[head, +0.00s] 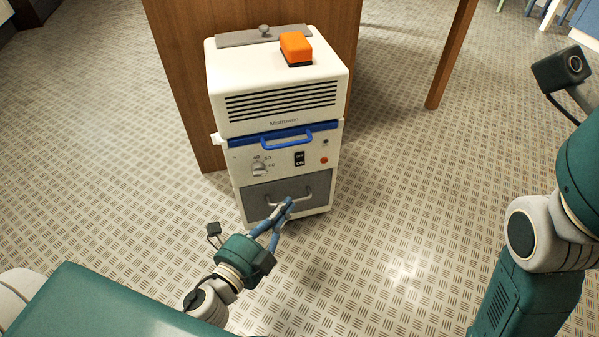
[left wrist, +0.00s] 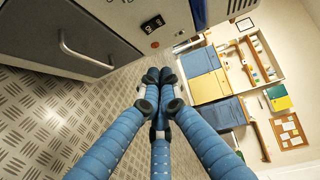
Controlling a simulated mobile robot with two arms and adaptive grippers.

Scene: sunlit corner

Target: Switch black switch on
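The black switch (head: 300,159) is a small upright rocker on the front panel of a white machine (head: 235,185), right of a round dial. "ON" is printed in white on its lower part. In the left wrist view the switch (left wrist: 152,24) shows near the top, turned sideways by the camera. My left gripper (head: 287,203) is in front of the machine, below the switch and near the grey drawer handle. In the left wrist view the blue fingers of this gripper (left wrist: 158,78) meet at their tips with nothing between them. They look apart from the switch. My right gripper is out of view.
A red button (head: 324,160) is right of the switch. A blue handle (head: 287,138) sticks out above it, and a grey drawer handle (head: 289,199) below. An orange-topped box (head: 296,48) sits on the machine. A wooden table (head: 180,70) stands behind. Floor in front is clear.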

